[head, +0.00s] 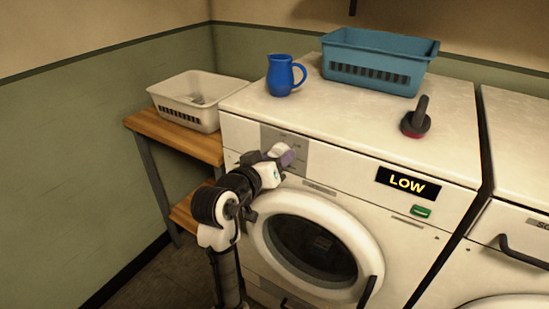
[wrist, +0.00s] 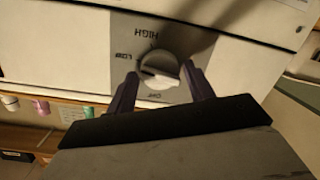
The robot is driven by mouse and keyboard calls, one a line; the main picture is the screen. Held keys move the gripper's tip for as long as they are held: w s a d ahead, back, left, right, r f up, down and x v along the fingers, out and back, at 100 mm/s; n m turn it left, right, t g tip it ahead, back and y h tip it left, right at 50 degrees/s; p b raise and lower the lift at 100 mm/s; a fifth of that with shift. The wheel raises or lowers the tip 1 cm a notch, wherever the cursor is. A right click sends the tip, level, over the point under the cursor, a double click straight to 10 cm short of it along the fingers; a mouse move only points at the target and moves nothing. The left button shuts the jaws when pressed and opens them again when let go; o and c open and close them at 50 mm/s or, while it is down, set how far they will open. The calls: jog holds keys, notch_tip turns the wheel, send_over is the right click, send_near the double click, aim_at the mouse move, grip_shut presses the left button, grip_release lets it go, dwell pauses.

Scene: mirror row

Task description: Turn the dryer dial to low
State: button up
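The dryer (head: 300,195) is a white front-loader, and its black display (head: 407,183) reads LOW in yellow. In the wrist view the round white dial (wrist: 160,70) sits on a grey panel with printed words around it, HIGH and LOW among them. Its raised grip lies slantwise; I cannot tell surely which word it points at. My gripper (wrist: 160,77) has its two purple fingers on either side of the dial, seemingly with small gaps and not closed on it. In the head view my gripper (head: 284,154) is at the panel (head: 298,146) and hides the dial.
On the dryer top stand a blue mug (head: 281,76), a teal basket (head: 372,66) and a dark handled object with a red base (head: 416,121). A white basket (head: 190,97) sits on the wooden shelf (head: 170,136) at left. A second machine (head: 515,215) stands at right.

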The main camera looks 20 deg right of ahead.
jog(key=shift+o, duration=1.2)
jog(key=b+v, duration=0.9)
jog(key=v, duration=0.4)
jog(key=shift+s+a, duration=0.25)
jog(key=shift+s, duration=0.05)
jog(key=shift+r, duration=0.15)
